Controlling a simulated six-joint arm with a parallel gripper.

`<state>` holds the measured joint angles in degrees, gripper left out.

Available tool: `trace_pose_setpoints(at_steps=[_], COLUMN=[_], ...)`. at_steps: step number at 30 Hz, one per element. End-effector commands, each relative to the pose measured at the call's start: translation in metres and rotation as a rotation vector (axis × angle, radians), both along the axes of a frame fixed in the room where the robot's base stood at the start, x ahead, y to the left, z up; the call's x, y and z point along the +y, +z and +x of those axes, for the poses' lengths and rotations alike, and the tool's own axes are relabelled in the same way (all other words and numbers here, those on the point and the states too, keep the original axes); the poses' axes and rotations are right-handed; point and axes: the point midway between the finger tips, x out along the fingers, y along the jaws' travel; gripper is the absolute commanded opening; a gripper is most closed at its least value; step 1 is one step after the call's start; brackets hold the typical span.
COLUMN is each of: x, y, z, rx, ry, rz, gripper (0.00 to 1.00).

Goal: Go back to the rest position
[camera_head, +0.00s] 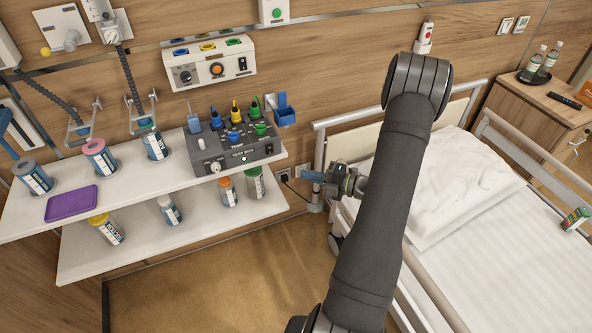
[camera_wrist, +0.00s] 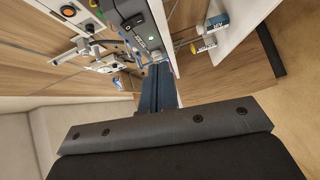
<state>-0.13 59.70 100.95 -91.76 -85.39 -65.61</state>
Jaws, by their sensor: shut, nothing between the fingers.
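My gripper (camera_head: 308,175) is in the middle of the head view, to the right of the shelf's end and left of the bed. Its blue fingers point left and are shut with nothing between them. In the wrist view the closed fingers (camera_wrist: 156,84) point toward the wall and the shelf edge. My dark arm crosses in front of the bed and hides part of it.
A two-level white shelf (camera_head: 60,210) holds a grey control box (camera_head: 215,165), several labelled jars and a purple tray (camera_head: 71,203). The bed (camera_head: 510,260) with a pillow (camera_head: 470,180) stands right. A bedside cabinet (camera_head: 540,108) is at the far right. Floor (camera_head: 220,285) is clear.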

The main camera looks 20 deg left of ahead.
Motion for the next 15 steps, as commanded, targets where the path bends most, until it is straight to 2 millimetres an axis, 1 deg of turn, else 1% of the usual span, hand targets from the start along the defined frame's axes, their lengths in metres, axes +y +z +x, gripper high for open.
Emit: trace_pose_setpoints(at_steps=[1,5,15], x=[-0.0054,-0.0112,-0.0121], y=[-0.0005,-0.0011,-0.0011], z=[0.0004,0.0001,0.0000], rx=[0.000,0.000,0.000], ry=[-0.002,-0.001,0.000], rz=[0.000,0.000,0.000], gripper=[0.00,0.00,0.00])
